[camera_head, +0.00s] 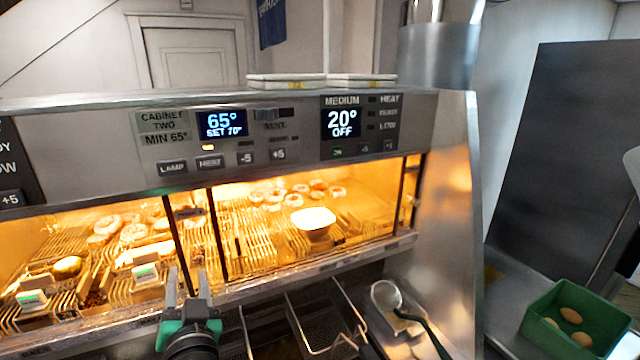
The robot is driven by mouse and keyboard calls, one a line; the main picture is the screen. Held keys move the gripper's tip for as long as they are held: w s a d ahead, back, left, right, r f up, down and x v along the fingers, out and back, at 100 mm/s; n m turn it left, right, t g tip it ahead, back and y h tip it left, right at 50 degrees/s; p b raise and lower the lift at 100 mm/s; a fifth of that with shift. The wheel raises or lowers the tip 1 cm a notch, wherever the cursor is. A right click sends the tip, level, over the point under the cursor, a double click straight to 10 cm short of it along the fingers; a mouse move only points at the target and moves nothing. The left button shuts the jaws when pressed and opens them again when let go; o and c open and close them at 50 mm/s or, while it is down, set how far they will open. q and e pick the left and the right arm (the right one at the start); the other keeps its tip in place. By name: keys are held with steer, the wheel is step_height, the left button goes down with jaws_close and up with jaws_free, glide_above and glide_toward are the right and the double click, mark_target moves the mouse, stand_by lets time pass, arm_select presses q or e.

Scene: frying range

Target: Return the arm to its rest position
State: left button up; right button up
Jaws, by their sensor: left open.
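My left gripper (188,290) is in the lower left-middle of the head view. Its two grey fingers point up and stand apart, with green parts at their base. I see nothing between them. It is in front of the lit heated cabinet (289,133), near the cabinet's lower front edge. My right gripper is not in view.
Inside the cabinet are food pieces on wire racks and a pale bowl (313,223). Wire fryer baskets (310,318) sit below it. A ladle (387,295) lies to their right. A green bin (577,318) holding several brown, egg-shaped items stands at the lower right.

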arm_select(q)
steer(key=s+r+n+t+p, duration=0.2)
steer(key=s+r+t+p, duration=0.1)
steer(key=r, duration=1.2)
steer(key=s+d+r+m+t+h, duration=0.1)
steer(key=s+d+r+t+h, duration=0.2)
steer(key=s+r, duration=0.2)
steer(key=s+d+r+m+t+h+p, duration=0.1)
steer(key=s+d+r+t+h, duration=0.1)
steer(key=s+r+h, duration=0.2)
steer(key=s+d+r+m+t+h+p, duration=0.1)
steer(key=s+d+r+m+t+h, duration=0.1)
steer(key=s+r, duration=0.6)
step_height(320, 180, up, 3)
steer(key=shift+d+f+t+h, duration=0.2)
steer(key=shift+d+t+h, duration=0.6)
steer(key=shift+h, duration=0.4)
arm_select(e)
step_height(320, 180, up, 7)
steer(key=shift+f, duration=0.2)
arm_select(q)
steer(key=shift+w, duration=0.1)
